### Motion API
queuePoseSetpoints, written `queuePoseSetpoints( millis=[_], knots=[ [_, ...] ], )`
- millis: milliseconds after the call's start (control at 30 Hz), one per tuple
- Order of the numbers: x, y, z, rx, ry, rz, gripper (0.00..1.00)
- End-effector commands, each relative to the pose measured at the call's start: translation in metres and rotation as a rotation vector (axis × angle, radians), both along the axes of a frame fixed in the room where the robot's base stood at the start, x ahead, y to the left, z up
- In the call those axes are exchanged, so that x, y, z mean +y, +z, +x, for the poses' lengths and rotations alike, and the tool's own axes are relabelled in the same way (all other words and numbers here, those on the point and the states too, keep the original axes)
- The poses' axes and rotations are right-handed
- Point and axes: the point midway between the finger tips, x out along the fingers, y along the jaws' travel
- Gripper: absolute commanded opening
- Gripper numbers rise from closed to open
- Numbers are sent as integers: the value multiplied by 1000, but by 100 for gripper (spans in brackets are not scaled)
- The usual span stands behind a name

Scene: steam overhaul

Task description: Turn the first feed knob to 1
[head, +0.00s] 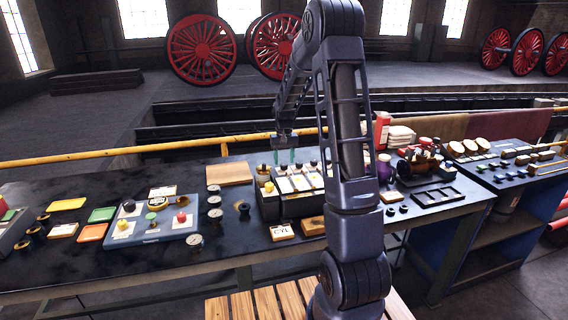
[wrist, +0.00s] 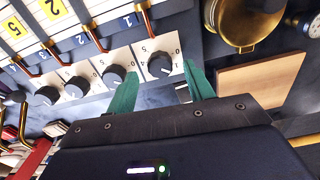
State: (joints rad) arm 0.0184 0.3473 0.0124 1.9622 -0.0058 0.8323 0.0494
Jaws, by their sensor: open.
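The feed panel (head: 268,205) stands on the dark bench, with a row of black knobs along its edge. In the wrist view the first feed knob (wrist: 160,65) is the rightmost in the row, on a white scale plate beside the blue label 1 (wrist: 127,21). Its exact pointer setting is too small to read. My gripper (wrist: 161,68) is open, its green fingers on either side of this knob. I cannot tell whether they touch it. In the head view my gripper (head: 284,156) hangs over the panel's back edge.
More knobs (wrist: 115,75) sit close to the left finger. A brass cup (wrist: 245,22) and a wooden board (wrist: 262,80) lie to the right. A yellow rail (head: 150,148) runs behind the bench. A blue-grey button box (head: 150,222) stands at left.

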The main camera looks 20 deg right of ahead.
Motion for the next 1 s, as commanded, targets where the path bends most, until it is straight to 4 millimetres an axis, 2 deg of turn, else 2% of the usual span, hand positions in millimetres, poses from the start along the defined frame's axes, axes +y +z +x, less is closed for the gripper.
queuePoseSetpoints(
  millis=[200, 433, 600, 1000],
  knots=[
    [0, 42, 1, -4, 0, 0, 52],
    [0, 74, 1, -3, 0, 0, 52],
    [0, 84, 0, -2, 0, 0, 52],
    [0, 87, -2, -4, 0, 0, 52]
  ],
)
